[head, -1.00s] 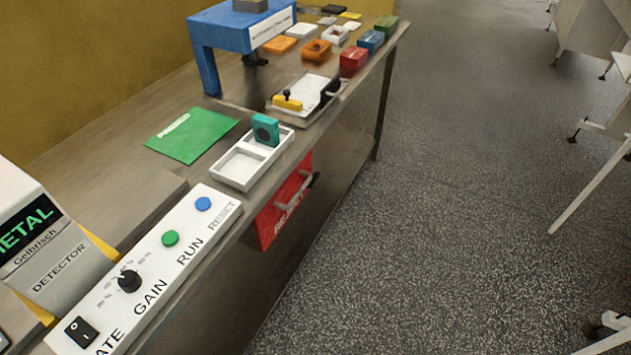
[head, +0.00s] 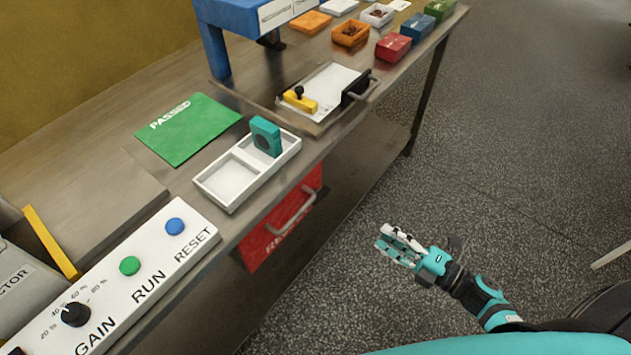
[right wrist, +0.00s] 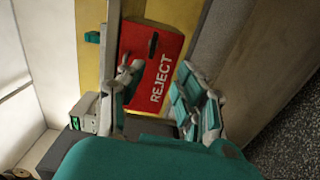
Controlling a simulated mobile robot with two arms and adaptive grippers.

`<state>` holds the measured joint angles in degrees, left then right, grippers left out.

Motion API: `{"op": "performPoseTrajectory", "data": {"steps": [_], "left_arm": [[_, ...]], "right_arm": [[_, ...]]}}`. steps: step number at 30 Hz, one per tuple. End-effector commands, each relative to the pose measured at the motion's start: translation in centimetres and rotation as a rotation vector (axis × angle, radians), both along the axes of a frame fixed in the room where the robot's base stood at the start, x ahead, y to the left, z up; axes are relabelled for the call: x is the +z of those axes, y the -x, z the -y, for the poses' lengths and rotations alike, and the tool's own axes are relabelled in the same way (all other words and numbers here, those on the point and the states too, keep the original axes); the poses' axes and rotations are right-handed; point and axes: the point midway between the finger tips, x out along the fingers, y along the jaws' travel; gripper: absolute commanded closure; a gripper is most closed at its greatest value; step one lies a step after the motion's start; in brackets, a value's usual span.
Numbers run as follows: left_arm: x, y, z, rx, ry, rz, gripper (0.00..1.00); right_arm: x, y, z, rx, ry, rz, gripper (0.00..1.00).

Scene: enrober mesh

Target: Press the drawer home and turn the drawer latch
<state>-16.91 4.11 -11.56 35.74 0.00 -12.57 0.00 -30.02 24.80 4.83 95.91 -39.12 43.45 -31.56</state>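I cannot tell how far the drawer is pushed in. My right gripper (head: 383,240) is over the floor in front of the bench, lower in the picture than the drawer and touching nothing. Its fingers are apart and empty in the right wrist view (right wrist: 158,78). My left gripper is not in view.
A red REJECT bin (head: 257,246) with a handle hangs under the bench edge, and shows in the right wrist view (right wrist: 170,45). A white tray (head: 216,204) with a teal block (head: 265,137), a green mat (head: 187,140) and a button panel (head: 105,305) lie nearby.

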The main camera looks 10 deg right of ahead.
Motion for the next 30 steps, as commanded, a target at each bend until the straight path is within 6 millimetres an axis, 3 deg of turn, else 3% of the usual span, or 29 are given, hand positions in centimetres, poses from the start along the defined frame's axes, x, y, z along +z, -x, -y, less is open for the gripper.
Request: {"op": "performPoseTrajectory", "data": {"steps": [5,13,21,30], "left_arm": [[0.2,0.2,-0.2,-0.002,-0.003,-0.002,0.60],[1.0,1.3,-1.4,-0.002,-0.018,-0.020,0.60],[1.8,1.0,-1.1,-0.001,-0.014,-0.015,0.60],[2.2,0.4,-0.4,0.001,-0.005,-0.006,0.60]], "right_arm": [[1.0,-0.7,-1.2,0.031,0.017,0.033,0.65],[1.1,-5.0,-4.4,0.026,0.014,0.031,0.65],[1.0,-9.7,-8.0,0.025,0.013,0.029,0.65],[0.8,-13.0,-10.6,0.025,0.014,0.026,0.65]]}}
